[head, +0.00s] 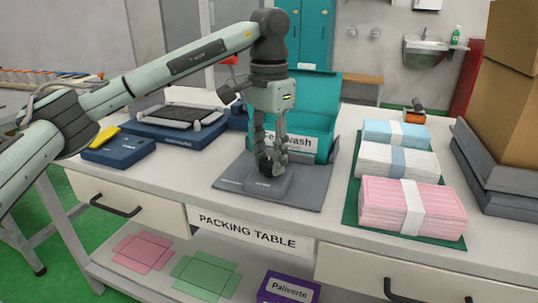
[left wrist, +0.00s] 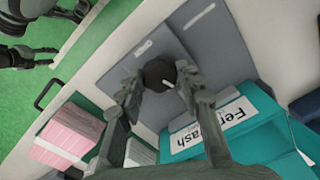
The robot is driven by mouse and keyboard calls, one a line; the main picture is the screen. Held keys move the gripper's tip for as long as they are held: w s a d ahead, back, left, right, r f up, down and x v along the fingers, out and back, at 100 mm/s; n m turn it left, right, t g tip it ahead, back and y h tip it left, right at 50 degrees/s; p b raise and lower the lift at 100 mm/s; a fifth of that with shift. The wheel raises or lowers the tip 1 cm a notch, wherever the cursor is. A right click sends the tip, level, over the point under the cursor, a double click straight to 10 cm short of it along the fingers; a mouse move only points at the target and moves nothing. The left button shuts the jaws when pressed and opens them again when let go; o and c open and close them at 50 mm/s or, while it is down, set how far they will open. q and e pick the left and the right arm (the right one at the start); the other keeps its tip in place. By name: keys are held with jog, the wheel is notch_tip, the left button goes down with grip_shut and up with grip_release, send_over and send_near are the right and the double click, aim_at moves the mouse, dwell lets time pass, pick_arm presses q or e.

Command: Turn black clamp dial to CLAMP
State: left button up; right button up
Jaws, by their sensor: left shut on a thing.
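The black clamp dial (left wrist: 158,74) is a round knob with a white mark, on a raised grey block (left wrist: 140,50). In the head view the dial (head: 267,163) is mostly hidden by my left gripper (head: 270,158), which points straight down. In the left wrist view my left gripper's fingers (left wrist: 157,92) are on either side of the dial; the gripper is shut on it. The block sits on a flat grey plate (head: 228,176). Its small lettering is too small to read. My right gripper (left wrist: 68,36) shows at the top left of the left wrist view, fingers apart, over green floor.
A teal bin (head: 313,130) stands just behind the plate. Blue, white and pink packs (head: 400,207) lie on a green mat (head: 352,210) at the right. Blue devices (head: 120,152) are at the left. The table front (head: 330,226) between plate and edge is bare.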

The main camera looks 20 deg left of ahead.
aim_at(269, 161)
pick_arm(q)
jog(key=shift+m, duration=1)
jog(key=o, duration=1.2)
jog(key=shift+c, duration=0.2)
jog(key=shift+r, duration=0.1)
notch_tip(269, 161, up, 12)
